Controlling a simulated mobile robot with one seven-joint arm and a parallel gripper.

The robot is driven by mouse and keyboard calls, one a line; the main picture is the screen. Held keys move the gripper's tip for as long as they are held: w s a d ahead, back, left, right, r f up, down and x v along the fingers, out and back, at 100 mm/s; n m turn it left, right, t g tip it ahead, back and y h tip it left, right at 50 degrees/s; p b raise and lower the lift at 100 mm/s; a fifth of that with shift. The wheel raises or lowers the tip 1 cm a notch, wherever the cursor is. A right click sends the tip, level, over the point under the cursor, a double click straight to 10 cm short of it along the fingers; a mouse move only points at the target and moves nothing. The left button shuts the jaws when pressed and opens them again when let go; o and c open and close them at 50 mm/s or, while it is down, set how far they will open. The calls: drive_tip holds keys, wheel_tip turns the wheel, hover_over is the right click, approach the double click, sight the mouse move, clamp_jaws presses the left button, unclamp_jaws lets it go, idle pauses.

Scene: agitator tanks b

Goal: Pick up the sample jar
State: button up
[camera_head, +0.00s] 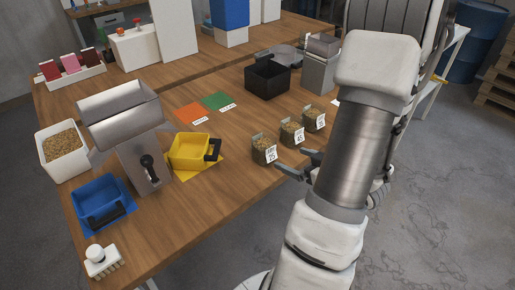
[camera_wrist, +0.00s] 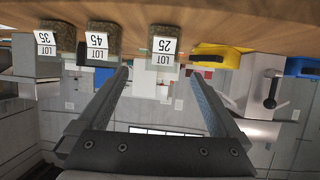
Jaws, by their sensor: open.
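Three clear sample jars of brown grain stand in a row along the table's right edge. The nearest, LOT 25 (camera_head: 264,149), also shows in the upside-down wrist view (camera_wrist: 164,46). LOT 45 (camera_head: 291,133) is in the middle and also in the wrist view (camera_wrist: 99,40). LOT 35 (camera_head: 314,118) is farthest and shows at the wrist view's left (camera_wrist: 46,42). My gripper (camera_head: 295,161) is open and empty, just off the table edge beside the jars. In the wrist view its fingers (camera_wrist: 159,73) point toward LOT 25, apart from it.
The wooden table (camera_head: 225,180) carries a yellow bin (camera_head: 190,150), a metal scoop-topped device (camera_head: 140,160), a blue bin (camera_head: 101,208), a grain tub (camera_head: 62,150) and a black crate (camera_head: 268,76). Orange (camera_head: 191,113) and green (camera_head: 218,101) cards lie flat. Bare tabletop lies left of the jars.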

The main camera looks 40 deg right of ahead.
sight(271, 151)
drive_tip(key=b+x, duration=0.1)
drive_tip(key=x, duration=1)
drive_tip(key=shift+w+a+f, duration=0.1)
drive_tip(key=shift+w+a, duration=0.05)
drive_tip(key=shift+w, duration=0.15)
drive_tip(key=shift+r+x, duration=0.15)
drive_tip(key=shift+x, duration=1.2)
drive_tip(key=shift+r+x, duration=0.15)
drive_tip(key=shift+x, duration=1.25)
drive_tip(key=shift+w+a, duration=0.1)
drive_tip(key=c, duration=1.4)
